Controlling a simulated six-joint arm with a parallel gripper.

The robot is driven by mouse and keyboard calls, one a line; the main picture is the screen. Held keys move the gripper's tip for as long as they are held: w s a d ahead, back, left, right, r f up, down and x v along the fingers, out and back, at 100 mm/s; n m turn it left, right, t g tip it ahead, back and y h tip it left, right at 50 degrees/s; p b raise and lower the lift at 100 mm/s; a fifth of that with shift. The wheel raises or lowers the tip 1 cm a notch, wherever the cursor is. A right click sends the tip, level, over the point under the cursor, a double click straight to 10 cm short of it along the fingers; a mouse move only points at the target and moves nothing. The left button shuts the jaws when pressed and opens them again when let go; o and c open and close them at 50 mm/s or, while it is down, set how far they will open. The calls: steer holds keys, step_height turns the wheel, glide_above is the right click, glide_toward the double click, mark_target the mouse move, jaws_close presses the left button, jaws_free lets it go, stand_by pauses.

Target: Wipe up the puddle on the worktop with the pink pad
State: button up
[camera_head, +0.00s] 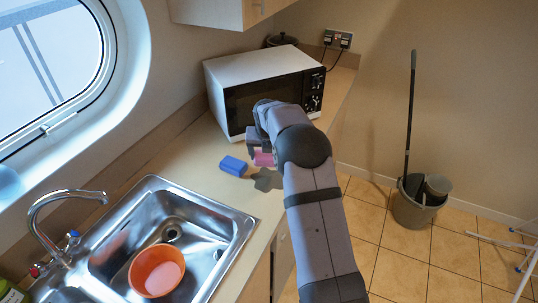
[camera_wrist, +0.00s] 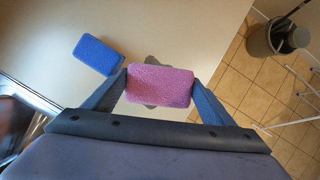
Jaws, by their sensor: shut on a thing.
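My gripper (camera_wrist: 160,88) is shut on the pink pad (camera_wrist: 159,85), with one finger at each short end in the wrist view. In the head view the pink pad (camera_head: 263,158) shows at my gripper (camera_head: 260,150), in front of the microwave. The puddle (camera_head: 267,180) is a dark grey-green patch on the worktop (camera_head: 203,155), near the worktop's right edge and just below the pad in the picture. In the wrist view a bit of the puddle (camera_wrist: 151,101) shows beside the pad, which hides most of it. I cannot tell whether the pad touches the worktop.
A blue sponge (camera_head: 233,166) lies left of the puddle. A white microwave (camera_head: 235,82) stands behind. The sink (camera_head: 150,215), holding an orange bowl (camera_head: 156,271), is at the front left. A bucket with a mop (camera_head: 412,207) stands on the floor at right.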

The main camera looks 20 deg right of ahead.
steer(key=b, duration=0.7)
glide_above(269, 177)
steer(key=s, duration=0.1)
steer(key=shift+s+a+f, duration=0.1)
steer(key=shift+a+f, duration=0.05)
steer(key=shift+f, duration=1.8)
steer(key=shift+a+f, duration=0.1)
steer(key=shift+f, duration=1.85)
steer(key=shift+f, duration=0.55)
steer(key=shift+d+r+p, duration=0.15)
steer(key=shift+d+p, duration=0.4)
steer(key=shift+d, duration=0.7)
steer(key=shift+d+f+p, duration=0.2)
steer(key=shift+d+p, duration=0.1)
steer(key=shift+d, duration=0.95)
steer(key=shift+a, duration=0.1)
steer(key=shift+s+a+f, duration=0.1)
steer(key=shift+s+a, duration=0.05)
steer(key=shift+a, duration=2.3)
